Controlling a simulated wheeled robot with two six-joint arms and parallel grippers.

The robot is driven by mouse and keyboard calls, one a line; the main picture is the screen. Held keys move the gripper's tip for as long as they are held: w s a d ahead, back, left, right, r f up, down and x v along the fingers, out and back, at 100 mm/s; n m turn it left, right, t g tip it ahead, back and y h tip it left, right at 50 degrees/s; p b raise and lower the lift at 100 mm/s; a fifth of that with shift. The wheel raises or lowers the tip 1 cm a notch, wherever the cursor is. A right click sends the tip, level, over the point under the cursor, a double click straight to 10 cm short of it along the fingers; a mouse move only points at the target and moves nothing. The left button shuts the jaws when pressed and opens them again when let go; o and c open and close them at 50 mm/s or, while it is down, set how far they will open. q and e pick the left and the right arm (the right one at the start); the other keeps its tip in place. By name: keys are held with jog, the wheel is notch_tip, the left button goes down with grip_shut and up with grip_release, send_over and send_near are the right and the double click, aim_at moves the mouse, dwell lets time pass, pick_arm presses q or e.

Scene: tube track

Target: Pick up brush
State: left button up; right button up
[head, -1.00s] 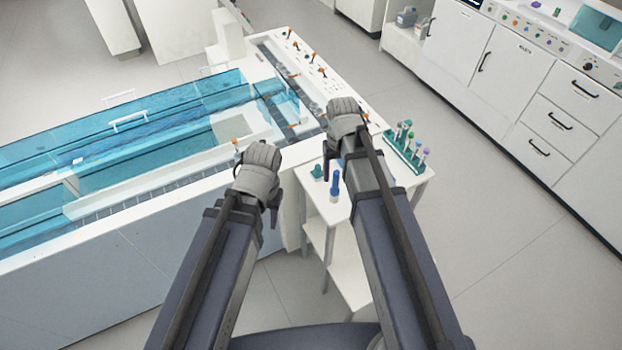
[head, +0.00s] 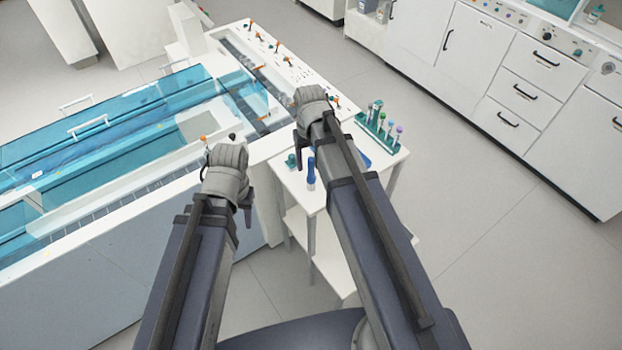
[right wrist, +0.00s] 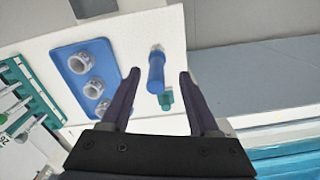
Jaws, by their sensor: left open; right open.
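A blue upright cylinder (head: 311,174) with a paler end stands on a small white side table; it may be the brush, but its bristles cannot be made out. It also shows in the right wrist view (right wrist: 156,74), between and beyond my finger ends. My right gripper (head: 312,108) is open and empty above the table, and its fingers show in the right wrist view (right wrist: 158,78). No contact with the cylinder is visible. My left gripper (head: 226,162) is open and empty, further left, by the edge of the tank bench.
A small teal item (head: 291,160) stands close to the cylinder. A green rack (head: 377,132) of tubes is at the table's right. A blue plate (right wrist: 80,72) with several white rings lies beside the cylinder. The long blue tank (head: 95,150) fills the left; floor is clear at right.

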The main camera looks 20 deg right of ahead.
aim_at(311, 169)
jog(key=f+b, duration=0.2)
jog(key=f, duration=0.1)
jog(key=f+b, duration=0.1)
jog(key=b, duration=0.1)
jog(key=shift+w+d+f, duration=0.2)
jog(key=shift+d+f, duration=0.05)
jog(key=shift+f, duration=0.1)
jog(key=shift+r, duration=0.1)
jog(key=shift+c, duration=0.3)
grip_shut()
